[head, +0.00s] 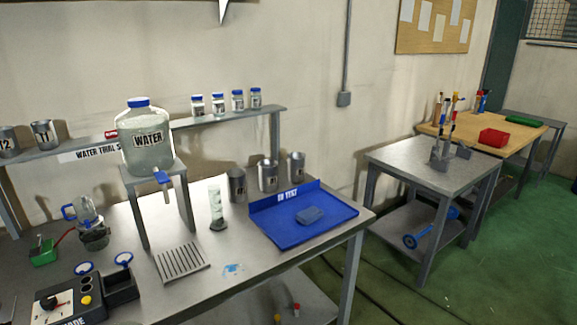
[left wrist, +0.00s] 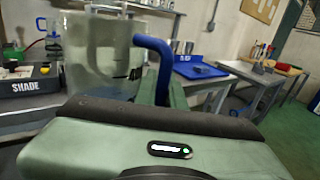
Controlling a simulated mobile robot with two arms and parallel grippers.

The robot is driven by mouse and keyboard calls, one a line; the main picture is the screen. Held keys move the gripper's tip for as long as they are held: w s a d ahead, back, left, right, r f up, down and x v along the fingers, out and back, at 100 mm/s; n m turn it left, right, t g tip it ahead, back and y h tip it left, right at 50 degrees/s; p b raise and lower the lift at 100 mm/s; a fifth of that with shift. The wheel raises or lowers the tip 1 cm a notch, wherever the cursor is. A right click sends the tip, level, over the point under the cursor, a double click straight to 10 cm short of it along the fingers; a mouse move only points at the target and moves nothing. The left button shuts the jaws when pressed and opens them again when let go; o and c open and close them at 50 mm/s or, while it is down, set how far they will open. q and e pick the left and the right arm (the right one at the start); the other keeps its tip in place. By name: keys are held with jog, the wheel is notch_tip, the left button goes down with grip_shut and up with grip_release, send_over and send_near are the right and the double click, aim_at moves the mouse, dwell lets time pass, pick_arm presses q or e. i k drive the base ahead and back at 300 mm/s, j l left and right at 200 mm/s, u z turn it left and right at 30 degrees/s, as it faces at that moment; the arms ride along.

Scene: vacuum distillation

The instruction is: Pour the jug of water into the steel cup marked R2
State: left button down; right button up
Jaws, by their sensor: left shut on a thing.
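In the left wrist view a large clear jug (left wrist: 98,55) with a blue handle (left wrist: 153,50) fills the upper left, close to the camera. My left gripper (left wrist: 160,88) is shut on the handle. The jug looks roughly upright; its water level is hard to make out. The head view shows neither the held jug nor either gripper. In the head view three steel cups stand behind the blue tray: a left cup (head: 237,186), a middle cup (head: 268,176) and a right cup (head: 296,167). Their marks are too small to read, so I cannot tell which is R2.
A WATER tank (head: 147,160) stands on a metal stand above a drain grille (head: 182,262). A glass cylinder (head: 216,208) stands left of the cups. A control box (head: 62,300) is at front left. A shelf (head: 215,120) runs behind.

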aim_at(296, 160)
jog(key=i+l+u, duration=0.4)
jog(key=i+l, duration=2)
jog(key=l, duration=0.1)
